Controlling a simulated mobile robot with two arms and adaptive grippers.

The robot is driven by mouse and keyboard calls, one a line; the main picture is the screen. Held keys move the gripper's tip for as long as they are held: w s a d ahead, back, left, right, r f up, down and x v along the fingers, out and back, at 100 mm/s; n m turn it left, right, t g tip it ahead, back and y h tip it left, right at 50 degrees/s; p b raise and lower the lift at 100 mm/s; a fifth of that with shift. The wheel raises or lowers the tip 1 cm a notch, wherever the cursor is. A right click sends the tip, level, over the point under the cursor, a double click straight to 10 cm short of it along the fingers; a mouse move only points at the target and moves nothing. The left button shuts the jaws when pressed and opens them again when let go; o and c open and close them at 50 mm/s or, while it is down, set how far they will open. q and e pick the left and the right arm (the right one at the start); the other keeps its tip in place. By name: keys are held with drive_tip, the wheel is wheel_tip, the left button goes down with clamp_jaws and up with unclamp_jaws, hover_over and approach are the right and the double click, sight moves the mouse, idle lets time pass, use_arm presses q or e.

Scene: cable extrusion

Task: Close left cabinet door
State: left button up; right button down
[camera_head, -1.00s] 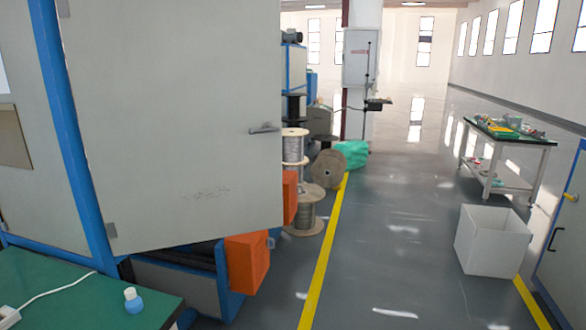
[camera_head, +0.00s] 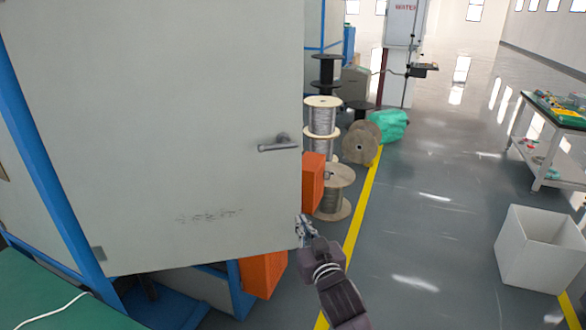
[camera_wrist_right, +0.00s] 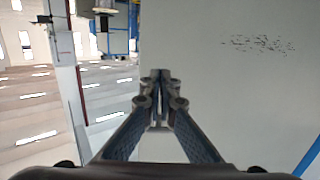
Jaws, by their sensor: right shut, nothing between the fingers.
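The left cabinet door (camera_head: 160,130) is a large grey-white panel that stands open at the left of the head view, with a grey lever handle (camera_head: 278,143) near its free edge and dark scuffs lower down. My right gripper (camera_head: 303,226) is shut and empty at the lower part of the door's free edge, below the handle. In the right wrist view its fingertips (camera_wrist_right: 160,78) are together beside the door panel (camera_wrist_right: 235,85). I cannot tell whether they touch it. My left gripper is not in view.
Orange boxes (camera_head: 264,274) and cable spools (camera_head: 322,118) stand behind the door's free edge. A green table (camera_head: 60,300) is at the lower left. A white bin (camera_head: 540,250) and a work table (camera_head: 548,120) stand at the right. The floor between is clear.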

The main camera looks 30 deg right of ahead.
wheel_tip(320, 180, up, 6)
drive_tip(key=t, duration=0.1)
drive_tip(key=p, duration=0.2)
approach(291, 171)
drive_tip(key=p+x, duration=0.2)
drive_tip(key=x, duration=0.3)
drive_tip(key=shift+w, duration=0.2)
drive_tip(key=shift+x, duration=0.8)
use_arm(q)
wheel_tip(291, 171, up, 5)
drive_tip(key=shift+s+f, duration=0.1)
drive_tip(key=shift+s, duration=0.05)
use_arm(e)
drive_tip(key=shift+f, duration=0.1)
drive_tip(key=shift+w, duration=0.1)
